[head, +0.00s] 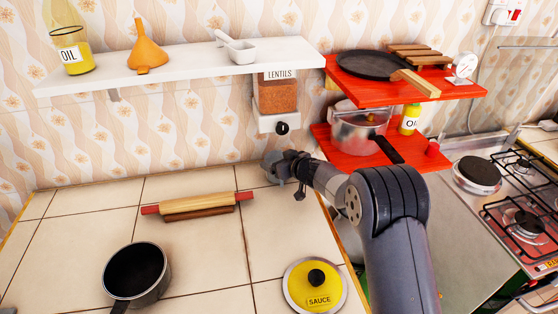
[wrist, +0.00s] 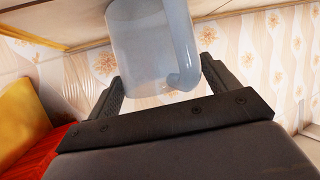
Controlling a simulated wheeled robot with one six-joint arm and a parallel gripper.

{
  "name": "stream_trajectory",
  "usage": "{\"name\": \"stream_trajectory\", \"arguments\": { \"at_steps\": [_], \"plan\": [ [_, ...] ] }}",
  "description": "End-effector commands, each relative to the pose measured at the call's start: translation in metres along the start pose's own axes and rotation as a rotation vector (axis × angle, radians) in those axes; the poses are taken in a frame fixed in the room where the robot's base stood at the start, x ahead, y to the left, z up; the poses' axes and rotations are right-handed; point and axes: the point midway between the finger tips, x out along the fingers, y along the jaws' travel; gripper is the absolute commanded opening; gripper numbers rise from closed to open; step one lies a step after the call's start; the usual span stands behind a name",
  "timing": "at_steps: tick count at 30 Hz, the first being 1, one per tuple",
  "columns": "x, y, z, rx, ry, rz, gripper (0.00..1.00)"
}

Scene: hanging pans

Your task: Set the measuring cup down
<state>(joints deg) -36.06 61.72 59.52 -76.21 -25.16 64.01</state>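The measuring cup (wrist: 145,45) is a pale, blue-grey, see-through cup with a curved handle at its right in the wrist view. It fills the space between the two dark fingers of my gripper (wrist: 165,78), which appears shut on it. In the head view my gripper (head: 287,167) is low over the far right part of the tiled counter (head: 95,205), near the wall. Only a small greyish part of the cup shows there, mostly hidden by the gripper. I cannot tell whether the cup touches the counter.
A rolling pin (head: 198,206) lies left of my gripper. A black pan (head: 137,272) and a yellow sauce lid (head: 315,285) are nearer. A red shelf (head: 322,134) with a pot (head: 355,138) stands to the right. The lentils dispenser (head: 277,95) hangs above. Tiles between are bare.

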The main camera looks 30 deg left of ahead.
Motion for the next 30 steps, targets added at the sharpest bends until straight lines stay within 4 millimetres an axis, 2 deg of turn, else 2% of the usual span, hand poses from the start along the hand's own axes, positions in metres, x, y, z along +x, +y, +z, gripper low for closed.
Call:
{"name": "stream_trajectory", "arguments": {
  "at_steps": [3,14,20,30],
  "plan": [
    [0.0,0.0,0.0,0.0,0.0,0.0,0.9],
    [-0.006,0.0,-0.003,0.001,0.0,0.001,0.9],
    [-0.034,0.0,-0.003,0.002,0.0,0.002,0.9],
    [-0.096,0.001,-0.003,0.0,0.001,0.002,0.9]
  ]
}}
